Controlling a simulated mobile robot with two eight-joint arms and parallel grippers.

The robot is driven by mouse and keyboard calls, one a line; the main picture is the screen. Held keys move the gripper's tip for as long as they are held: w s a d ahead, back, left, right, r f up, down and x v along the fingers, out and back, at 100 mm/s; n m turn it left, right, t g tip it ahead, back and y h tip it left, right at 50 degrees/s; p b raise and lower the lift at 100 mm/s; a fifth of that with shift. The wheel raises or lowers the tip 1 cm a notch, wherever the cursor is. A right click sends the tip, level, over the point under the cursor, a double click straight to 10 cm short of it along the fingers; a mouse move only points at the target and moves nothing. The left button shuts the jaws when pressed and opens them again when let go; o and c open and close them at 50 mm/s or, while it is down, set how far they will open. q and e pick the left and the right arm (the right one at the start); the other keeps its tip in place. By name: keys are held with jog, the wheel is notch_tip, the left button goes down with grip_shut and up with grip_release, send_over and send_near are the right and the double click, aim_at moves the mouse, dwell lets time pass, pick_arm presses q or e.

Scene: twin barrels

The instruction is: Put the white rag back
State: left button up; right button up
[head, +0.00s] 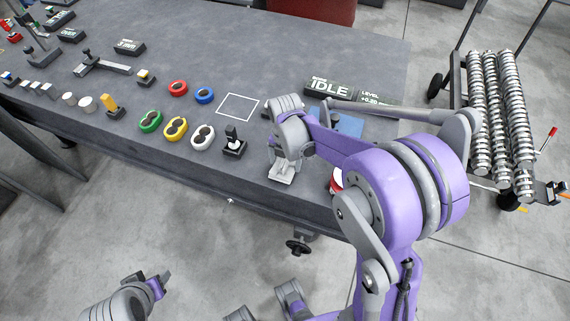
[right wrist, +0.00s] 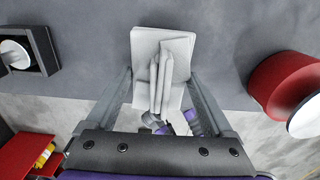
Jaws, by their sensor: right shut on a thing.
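The white rag (head: 283,172) hangs folded in my right gripper (head: 284,152), over the front edge of the grey table. In the right wrist view the rag (right wrist: 150,45) is pinched up into folds between the fingers of the right gripper (right wrist: 160,82), which is shut on it. Whether the rag touches the table I cannot tell. My left gripper (head: 158,284) is low at the bottom left, off the table; its opening is not clear.
A white square outline (head: 238,107) is on the grey table (head: 330,45). Left of the rag stand a black joystick box (head: 235,148) and several coloured rings. A red and white round thing (right wrist: 280,84) is right of it. A blue thing (head: 349,124) is partly hidden by my arm.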

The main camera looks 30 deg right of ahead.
jog(key=shift+f, duration=0.95)
jog(key=shift+f, duration=0.1)
jog(key=o, duration=1.2)
